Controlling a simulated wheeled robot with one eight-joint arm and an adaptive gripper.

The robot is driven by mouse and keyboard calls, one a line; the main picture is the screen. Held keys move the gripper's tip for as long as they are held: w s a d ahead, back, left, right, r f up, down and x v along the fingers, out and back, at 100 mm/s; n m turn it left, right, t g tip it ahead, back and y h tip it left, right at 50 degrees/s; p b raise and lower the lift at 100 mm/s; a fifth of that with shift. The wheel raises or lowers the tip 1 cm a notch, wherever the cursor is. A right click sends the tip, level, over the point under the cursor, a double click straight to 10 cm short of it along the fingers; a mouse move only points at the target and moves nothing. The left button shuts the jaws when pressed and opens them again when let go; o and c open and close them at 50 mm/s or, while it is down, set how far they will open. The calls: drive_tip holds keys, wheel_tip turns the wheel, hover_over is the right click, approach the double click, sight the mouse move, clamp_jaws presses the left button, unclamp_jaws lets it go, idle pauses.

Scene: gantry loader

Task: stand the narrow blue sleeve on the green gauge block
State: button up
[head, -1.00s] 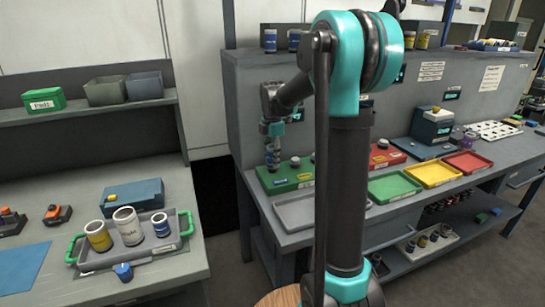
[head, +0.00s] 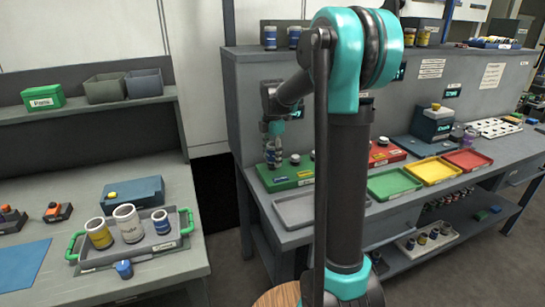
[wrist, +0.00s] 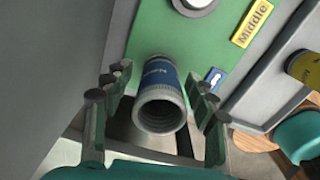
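The narrow blue sleeve (wrist: 158,74), a grey-rimmed tube with a blue band, is end-on in the wrist view, over the green gauge block (wrist: 150,30). It appears to stand on the block beside a small blue label (wrist: 214,77); its base contact is hidden. My gripper (wrist: 157,80) is open, one finger on each side of the sleeve with a visible gap on both sides. In the head view my gripper (head: 273,154) is over the left end of the green block (head: 275,183), mostly covering the sleeve.
A yellow "Middle" label (wrist: 255,23) and a pale round post (wrist: 196,4) are on the block. A grey tray (head: 290,211) lies in front, a red block (head: 385,152) to the right. The left bench has a handled tray (head: 180,244) with several banded cylinders.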

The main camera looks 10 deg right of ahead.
wheel_tip(320, 180, up, 12)
idle(0.8)
